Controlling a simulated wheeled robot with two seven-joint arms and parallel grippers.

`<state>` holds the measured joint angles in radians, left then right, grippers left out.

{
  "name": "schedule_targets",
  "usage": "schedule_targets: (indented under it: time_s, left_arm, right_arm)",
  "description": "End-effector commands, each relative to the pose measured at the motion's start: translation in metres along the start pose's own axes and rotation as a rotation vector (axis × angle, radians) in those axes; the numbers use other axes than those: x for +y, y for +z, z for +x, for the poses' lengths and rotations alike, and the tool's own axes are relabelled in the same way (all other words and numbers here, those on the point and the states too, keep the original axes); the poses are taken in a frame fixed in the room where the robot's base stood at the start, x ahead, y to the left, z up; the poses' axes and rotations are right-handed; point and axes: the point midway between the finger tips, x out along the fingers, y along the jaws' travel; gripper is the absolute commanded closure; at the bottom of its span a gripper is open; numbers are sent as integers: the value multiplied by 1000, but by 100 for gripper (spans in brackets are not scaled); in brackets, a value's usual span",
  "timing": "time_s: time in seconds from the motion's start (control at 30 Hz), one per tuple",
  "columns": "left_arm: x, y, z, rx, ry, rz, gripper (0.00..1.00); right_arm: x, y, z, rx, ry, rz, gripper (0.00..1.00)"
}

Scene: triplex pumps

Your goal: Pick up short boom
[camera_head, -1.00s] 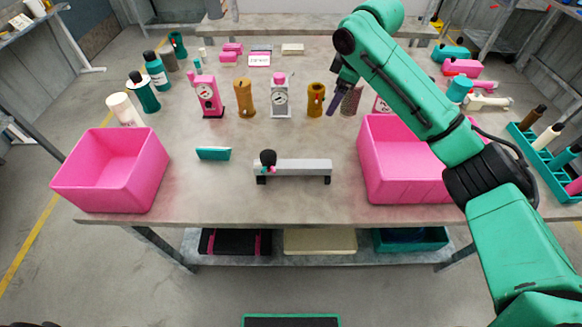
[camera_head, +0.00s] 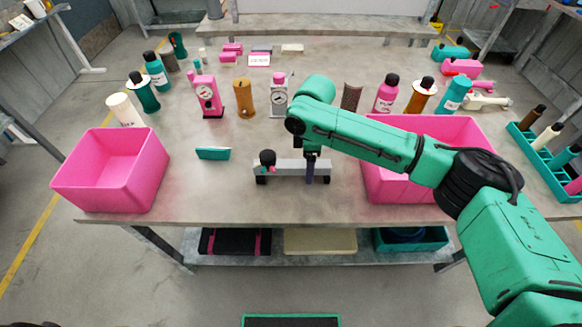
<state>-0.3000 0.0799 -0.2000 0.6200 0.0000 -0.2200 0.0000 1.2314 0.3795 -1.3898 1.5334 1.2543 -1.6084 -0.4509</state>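A grey bar (camera_head: 286,167) on dark feet lies near the front middle of the table; it is the only boom-like part I see, but no label confirms it as the short boom. A black knob (camera_head: 267,157) with small pink and teal parts sits at its left end. My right gripper (camera_head: 310,180) points down at the right half of the bar, with dark fingers in front of it and hiding part of it. I cannot tell whether the fingers touch the bar or how far apart they are. My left gripper is not in view.
Pink bins stand at left (camera_head: 80,180) and right (camera_head: 470,130), the right one partly behind my arm. A teal block (camera_head: 213,153) lies left of the bar. Pink (camera_head: 208,97) and grey (camera_head: 279,98) gauge units and a brown cylinder (camera_head: 244,98) stand behind. The front table strip is clear.

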Motion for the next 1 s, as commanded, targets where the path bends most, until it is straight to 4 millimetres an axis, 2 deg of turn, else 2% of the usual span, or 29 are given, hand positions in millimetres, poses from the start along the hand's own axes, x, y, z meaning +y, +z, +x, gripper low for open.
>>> schedule_targets:
  time_s: [0.1, 0.13, 0.27, 0.3, 0.33, 0.67, 0.77, 1.0]
  left_arm:
    - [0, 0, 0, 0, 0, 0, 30]
    - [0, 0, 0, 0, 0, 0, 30]
    - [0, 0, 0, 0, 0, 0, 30]
    - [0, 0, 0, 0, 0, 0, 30]
    - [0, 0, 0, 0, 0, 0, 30]
    - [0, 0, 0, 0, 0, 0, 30]
    - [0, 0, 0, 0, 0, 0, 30]
    - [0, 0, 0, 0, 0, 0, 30]
  right_arm:
    - [0, 0, 0, 0, 0, 0, 25]
    - [0, 0, 0, 1, 0, 0, 29]
    - [0, 0, 0, 1, 0, 0, 79]
    - [0, 0, 0, 1, 0, 0, 94]
    - [0, 0, -1, 1, 0, 0, 100]
    - [1, -1, -4, 2, 2, 0, 100]
    - [1, -1, -18, 3, 3, 0, 100]
    - [1, -1, -79, 3, 4, -1, 100]
